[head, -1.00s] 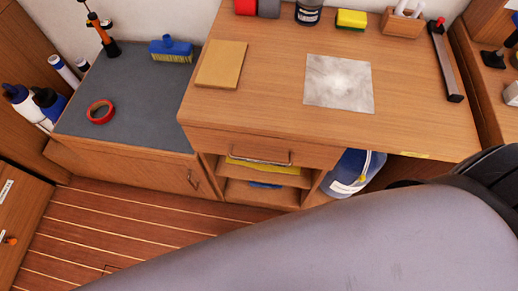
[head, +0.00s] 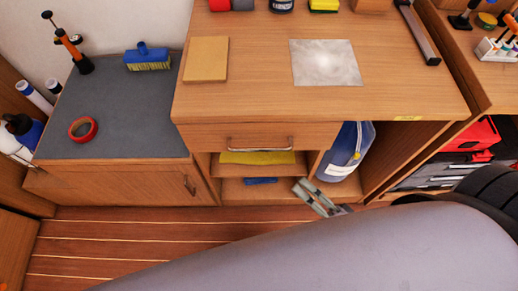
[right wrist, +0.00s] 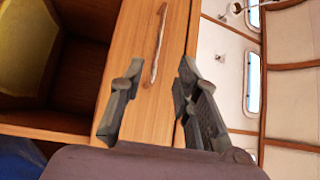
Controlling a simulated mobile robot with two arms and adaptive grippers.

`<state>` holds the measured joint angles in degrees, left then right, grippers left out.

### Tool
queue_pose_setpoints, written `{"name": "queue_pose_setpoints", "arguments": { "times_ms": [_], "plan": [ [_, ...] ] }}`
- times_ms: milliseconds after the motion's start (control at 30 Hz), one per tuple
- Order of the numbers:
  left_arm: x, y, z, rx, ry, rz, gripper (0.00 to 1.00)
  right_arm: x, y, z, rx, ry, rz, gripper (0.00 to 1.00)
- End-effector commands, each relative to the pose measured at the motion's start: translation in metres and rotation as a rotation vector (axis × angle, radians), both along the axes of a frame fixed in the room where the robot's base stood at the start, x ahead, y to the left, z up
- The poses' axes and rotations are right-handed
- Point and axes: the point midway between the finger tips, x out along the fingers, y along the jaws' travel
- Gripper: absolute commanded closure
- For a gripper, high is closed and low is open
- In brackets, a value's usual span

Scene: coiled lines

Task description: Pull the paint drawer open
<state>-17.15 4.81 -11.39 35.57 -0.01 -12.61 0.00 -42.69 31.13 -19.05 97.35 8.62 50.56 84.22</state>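The paint drawer (head: 200,137) is the wooden drawer under the workbench top, and it looks closed. Its metal bar handle (head: 260,148) runs along the front. In the right wrist view the drawer front (right wrist: 150,108) runs upright, with the handle (right wrist: 158,45) beyond the fingertips. My right gripper (head: 306,190) is below and to the right of the handle in the head view. In the right wrist view my right gripper (right wrist: 162,68) has its fingers wide apart with nothing held, apart from the handle. My left gripper is not in view.
Open shelves under the drawer hold a yellow item (head: 258,157) and a blue item (head: 261,181). A blue jug (head: 345,150) stands right of them. A grey-topped cabinet (head: 115,125) adjoins on the left. The plank floor (head: 150,240) in front is clear. My large grey arm link covers the bottom.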

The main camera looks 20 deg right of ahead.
Motion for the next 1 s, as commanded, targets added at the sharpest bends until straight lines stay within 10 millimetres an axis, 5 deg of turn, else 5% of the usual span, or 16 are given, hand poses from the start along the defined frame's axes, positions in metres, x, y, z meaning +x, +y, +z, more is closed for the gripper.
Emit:
{"name": "queue_pose_setpoints", "arguments": {
  "times_ms": [200,600,1000],
  "plan": [
    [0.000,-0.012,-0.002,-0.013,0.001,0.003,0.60,0.040,0.022,0.007,0.000,-0.005,-0.002,0.70],
    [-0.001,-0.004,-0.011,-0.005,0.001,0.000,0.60,0.112,0.063,0.017,-0.001,-0.003,-0.002,0.70],
    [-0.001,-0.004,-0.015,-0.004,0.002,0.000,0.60,0.138,0.077,0.021,-0.004,0.001,-0.002,0.70]
  ]
}}
